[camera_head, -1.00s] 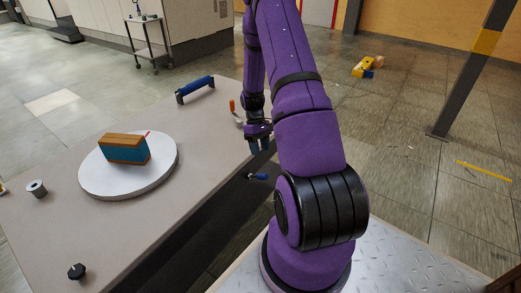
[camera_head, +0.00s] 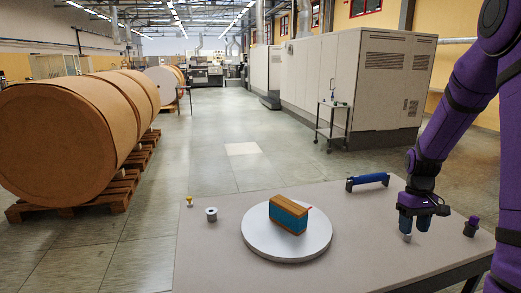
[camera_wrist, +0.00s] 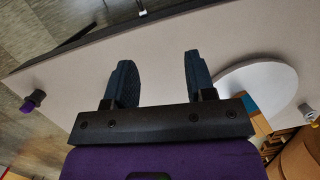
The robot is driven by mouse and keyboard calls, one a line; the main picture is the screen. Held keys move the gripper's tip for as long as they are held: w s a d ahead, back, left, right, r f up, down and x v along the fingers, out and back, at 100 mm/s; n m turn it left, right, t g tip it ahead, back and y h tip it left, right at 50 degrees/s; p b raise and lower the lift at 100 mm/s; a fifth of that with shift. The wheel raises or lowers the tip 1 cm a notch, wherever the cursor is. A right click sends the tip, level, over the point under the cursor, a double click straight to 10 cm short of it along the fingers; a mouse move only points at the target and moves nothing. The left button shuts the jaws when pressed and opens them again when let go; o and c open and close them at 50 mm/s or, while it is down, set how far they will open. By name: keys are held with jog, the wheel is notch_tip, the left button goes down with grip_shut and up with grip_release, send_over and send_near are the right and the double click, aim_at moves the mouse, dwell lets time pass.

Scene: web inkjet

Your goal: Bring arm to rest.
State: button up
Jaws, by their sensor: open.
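My gripper (camera_head: 414,236) hangs fingers-down over the right part of the grey table (camera_head: 205,262), below and right of the blue handle. In the wrist view my gripper (camera_wrist: 157,75) has its two dark fingers well apart, with only bare tabletop between them. My purple arm (camera_head: 455,110) comes down from the upper right.
A round white turntable (camera_head: 260,249) bears a blue-and-wood box (camera_head: 289,216). A blue handle (camera_head: 368,180), a spool (camera_head: 211,214), a yellow knob (camera_head: 189,200) and a purple-topped knob (camera_head: 471,226) stand on the table. Large paper rolls (camera_head: 60,140) stand left.

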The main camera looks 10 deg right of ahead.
jog(key=s+a+r+t+h, duration=0.1)
jog(key=s+a+r+t, duration=0.15)
jog(key=a+r, duration=0.55)
jog(key=s+a+r+t, duration=0.1)
jog(key=s+a+r, duration=0.35)
jog(key=r, duration=0.55)
jog(key=s+a+r+t, duration=0.4)
jog(key=s+a+r, duration=0.2)
jog(key=s+a, duration=0.3)
jog(key=s, duration=0.4)
jog(key=shift+a+r, duration=0.15)
jog(key=shift+r, duration=0.05)
